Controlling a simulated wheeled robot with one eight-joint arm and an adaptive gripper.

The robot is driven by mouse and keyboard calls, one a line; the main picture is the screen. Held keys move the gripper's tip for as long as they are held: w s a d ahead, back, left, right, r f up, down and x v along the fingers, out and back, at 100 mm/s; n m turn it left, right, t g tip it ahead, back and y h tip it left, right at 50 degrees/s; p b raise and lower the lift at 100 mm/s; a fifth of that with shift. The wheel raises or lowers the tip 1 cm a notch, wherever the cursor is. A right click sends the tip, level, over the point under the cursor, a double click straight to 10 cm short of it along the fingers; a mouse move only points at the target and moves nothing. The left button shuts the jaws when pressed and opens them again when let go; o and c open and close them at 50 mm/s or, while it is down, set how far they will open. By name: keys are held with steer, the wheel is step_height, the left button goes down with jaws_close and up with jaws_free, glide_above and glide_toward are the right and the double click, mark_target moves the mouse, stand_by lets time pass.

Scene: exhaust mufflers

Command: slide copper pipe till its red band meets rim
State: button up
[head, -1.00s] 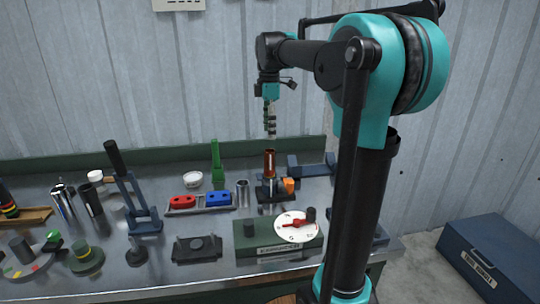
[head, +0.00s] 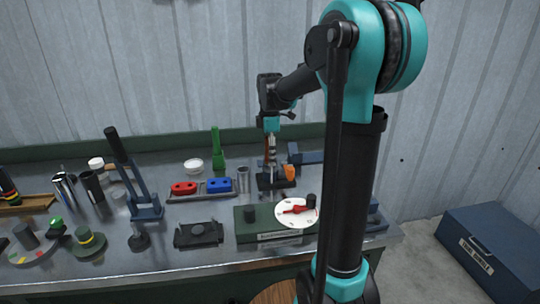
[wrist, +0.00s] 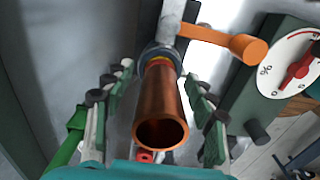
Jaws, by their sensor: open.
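The copper pipe (wrist: 162,100) stands with its open end towards the wrist camera. Its far end meets a grey collar (wrist: 150,52), with a narrow yellow-orange band showing just there. My gripper (wrist: 158,82) is open, with one green-padded finger on each side of the pipe and room between. In the head view my gripper (head: 271,152) is down around the pipe, which it mostly hides. The black holder (head: 276,183) with its orange lever (head: 290,173) is below.
A green box (head: 262,221) with a white dial (head: 296,212) stands in front of the holder. Red (head: 184,188) and blue (head: 219,186) blocks sit on a rack to the left. A green upright piece (head: 217,150) stands behind the blue block.

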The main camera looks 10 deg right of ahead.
steer(key=shift+c, duration=0.6)
jaws_close()
steer(key=shift+f, duration=0.1)
steer(key=shift+f, duration=0.1)
steer(key=shift+o, duration=0.5)
jaws_free()
